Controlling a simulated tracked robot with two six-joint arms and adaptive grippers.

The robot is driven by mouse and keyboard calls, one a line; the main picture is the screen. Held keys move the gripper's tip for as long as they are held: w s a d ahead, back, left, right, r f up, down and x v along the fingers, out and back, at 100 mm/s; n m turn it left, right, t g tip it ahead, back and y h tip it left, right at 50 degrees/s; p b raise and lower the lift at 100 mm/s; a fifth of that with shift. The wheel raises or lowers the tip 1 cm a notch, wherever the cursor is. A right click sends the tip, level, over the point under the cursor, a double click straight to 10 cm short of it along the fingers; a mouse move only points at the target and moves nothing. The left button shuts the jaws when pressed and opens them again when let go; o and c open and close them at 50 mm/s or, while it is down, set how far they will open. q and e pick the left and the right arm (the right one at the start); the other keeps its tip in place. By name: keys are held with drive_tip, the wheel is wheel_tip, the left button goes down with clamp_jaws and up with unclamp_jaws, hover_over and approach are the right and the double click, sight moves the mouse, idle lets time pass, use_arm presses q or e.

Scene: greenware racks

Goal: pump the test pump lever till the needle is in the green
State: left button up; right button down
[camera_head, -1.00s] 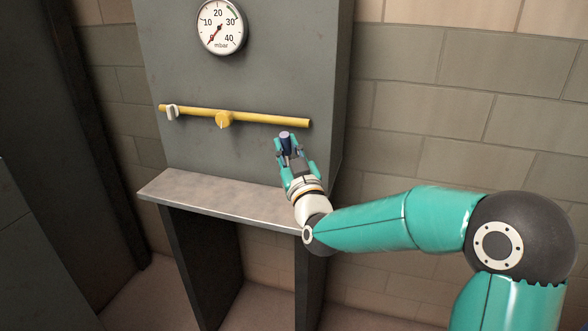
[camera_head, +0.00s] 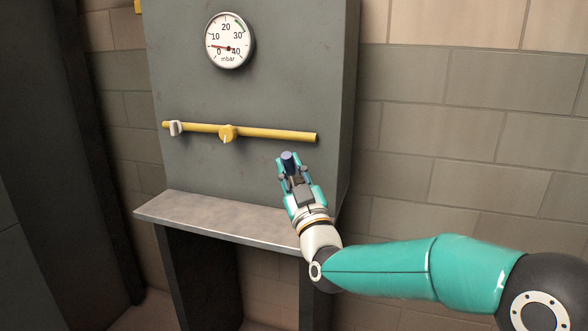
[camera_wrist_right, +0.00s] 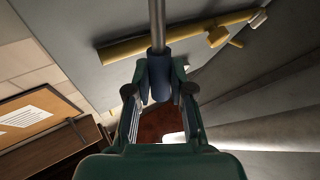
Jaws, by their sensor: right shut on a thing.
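The test pump lever has a dark blue grip (camera_head: 288,161) in the head view, low and right of the yellow pipe. My right gripper (camera_head: 289,172) is shut on this grip. In the wrist view the blue grip (camera_wrist_right: 160,76) sits between the fingers of my right gripper (camera_wrist_right: 160,95), and a thin metal rod (camera_wrist_right: 157,22) runs up from it. The round gauge (camera_head: 229,41) is marked 0 to 40 mbar. Its red needle points left, between 0 and 10. A green band is on the upper right of the dial, and the needle is outside it. My left gripper is not in view.
The yellow pipe (camera_head: 275,134) crosses the grey cabinet (camera_head: 300,70), with a yellow valve (camera_head: 228,133) and a pale fitting (camera_head: 176,128) on it. A metal shelf (camera_head: 215,216) juts out below, left of my right wrist. A block wall (camera_head: 450,130) stands to the right.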

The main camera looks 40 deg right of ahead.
drive_tip(key=c, duration=1)
unclamp_jaws()
drive_tip(key=shift+a+f, duration=0.15)
drive_tip(key=shift+a, duration=0.1)
drive_tip(key=shift+d, duration=0.1)
drive_tip(key=shift+s+f, duration=0.3)
drive_tip(key=shift+s, duration=0.1)
drive_tip(key=s+a, duration=0.1)
drive_tip(key=s, duration=0.3)
drive_tip(key=s+a, duration=0.1)
drive_tip(key=s, duration=0.2)
drive_tip(key=s+a, duration=0.1)
drive_tip(key=s, duration=0.3)
drive_tip(key=shift+s+a, duration=0.35)
drive_tip(key=shift+a, duration=0.05)
